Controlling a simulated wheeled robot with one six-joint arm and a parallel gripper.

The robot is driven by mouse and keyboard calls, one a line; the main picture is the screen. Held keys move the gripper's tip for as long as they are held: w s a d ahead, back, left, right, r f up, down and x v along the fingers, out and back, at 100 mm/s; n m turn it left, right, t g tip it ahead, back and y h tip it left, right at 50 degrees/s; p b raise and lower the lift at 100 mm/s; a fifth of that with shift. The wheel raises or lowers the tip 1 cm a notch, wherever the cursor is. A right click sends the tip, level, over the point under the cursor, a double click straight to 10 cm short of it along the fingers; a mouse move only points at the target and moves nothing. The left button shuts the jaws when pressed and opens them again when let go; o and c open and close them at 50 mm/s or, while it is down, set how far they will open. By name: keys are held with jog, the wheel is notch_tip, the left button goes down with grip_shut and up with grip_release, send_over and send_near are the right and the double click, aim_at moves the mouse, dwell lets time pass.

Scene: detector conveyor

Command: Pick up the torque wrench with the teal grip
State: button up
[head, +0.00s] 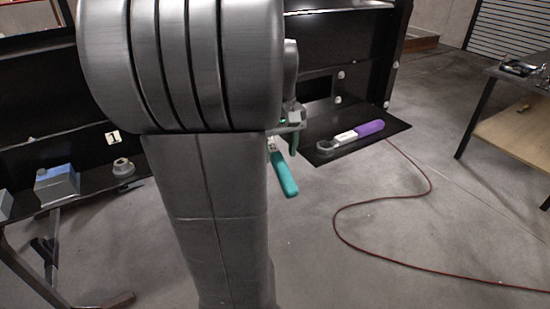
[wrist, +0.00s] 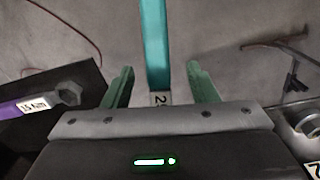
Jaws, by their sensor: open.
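The torque wrench with the teal grip (head: 284,175) shows below my gripper in the head view, its grip slanting down over the floor. My gripper (head: 285,140) is partly hidden by my arm there. In the wrist view the teal grip (wrist: 154,40) runs up between the two green fingers of my gripper (wrist: 160,70). The fingers are open, one on each side, with visible gaps to the wrench. A white label with digits shows at the near end of the grip. The wrench's head is hidden behind my gripper body.
A second wrench with a purple grip (head: 369,128) lies on the dark shelf to the right; its ring end shows in the wrist view (wrist: 68,92). A grey-blue block (head: 57,184) and a metal ring part (head: 123,167) sit at left. A red hose (head: 340,222) crosses the floor.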

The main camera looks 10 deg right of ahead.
jog(key=f, duration=0.2)
jog(key=w+f, duration=0.1)
jog(key=f, duration=0.1)
jog(key=shift+w+f, duration=0.2)
jog(key=shift+f, duration=0.6)
grip_shut()
